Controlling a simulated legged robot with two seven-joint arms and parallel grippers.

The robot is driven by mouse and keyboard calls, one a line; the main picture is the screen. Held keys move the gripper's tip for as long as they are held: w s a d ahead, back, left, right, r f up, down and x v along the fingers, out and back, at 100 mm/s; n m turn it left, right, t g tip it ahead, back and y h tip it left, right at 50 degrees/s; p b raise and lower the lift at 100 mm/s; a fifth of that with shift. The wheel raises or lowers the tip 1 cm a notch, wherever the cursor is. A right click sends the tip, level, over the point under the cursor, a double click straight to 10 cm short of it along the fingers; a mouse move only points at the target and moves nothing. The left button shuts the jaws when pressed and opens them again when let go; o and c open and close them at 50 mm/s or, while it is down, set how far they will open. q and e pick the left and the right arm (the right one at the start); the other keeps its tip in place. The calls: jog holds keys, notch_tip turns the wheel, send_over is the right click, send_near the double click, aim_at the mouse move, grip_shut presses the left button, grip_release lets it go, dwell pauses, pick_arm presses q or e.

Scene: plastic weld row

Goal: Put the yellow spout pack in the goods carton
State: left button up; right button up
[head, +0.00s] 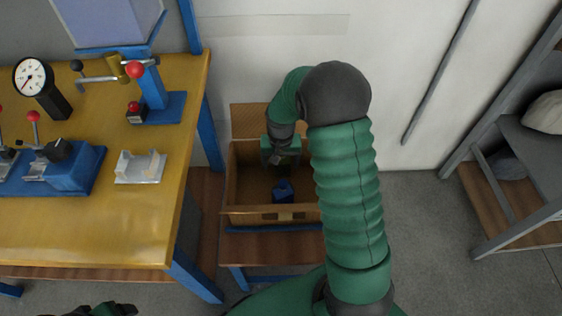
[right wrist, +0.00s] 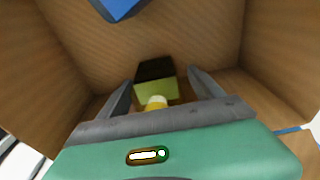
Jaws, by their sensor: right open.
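The goods carton (head: 240,180) is an open brown box right of the workbench. My right gripper (head: 281,160) reaches down into it. In the right wrist view my right gripper (right wrist: 160,95) is open, with its two fingers apart. The yellow spout pack (right wrist: 156,90) shows between and just beyond the fingers, inside the carton, with a pale yellow face, a black part and a yellow-white spout. Whether it touches the carton floor is hard to tell. In the head view the pack is not clearly seen. My left gripper (head: 102,309) is partly cut off at the bottom edge.
A blue object (head: 283,190) lies in the carton and also shows in the right wrist view (right wrist: 120,6). The yellow-topped workbench (head: 100,225) holds a dial gauge (head: 38,85), blue fixtures and a small clear-white tray (head: 140,167). A grey shelf rack (head: 520,140) stands at the right.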

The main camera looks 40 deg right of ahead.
jog(key=r+p, duration=0.1)
jog(key=r, duration=0.2)
jog(key=r+p, duration=0.2)
jog(key=r, duration=0.2)
jog(key=s+r+p, duration=0.1)
jog(key=r, duration=0.3)
jog(key=shift+a, duration=0.35)
jog(key=shift+r+p, duration=0.35)
jog(key=shift+r, duration=0.15)
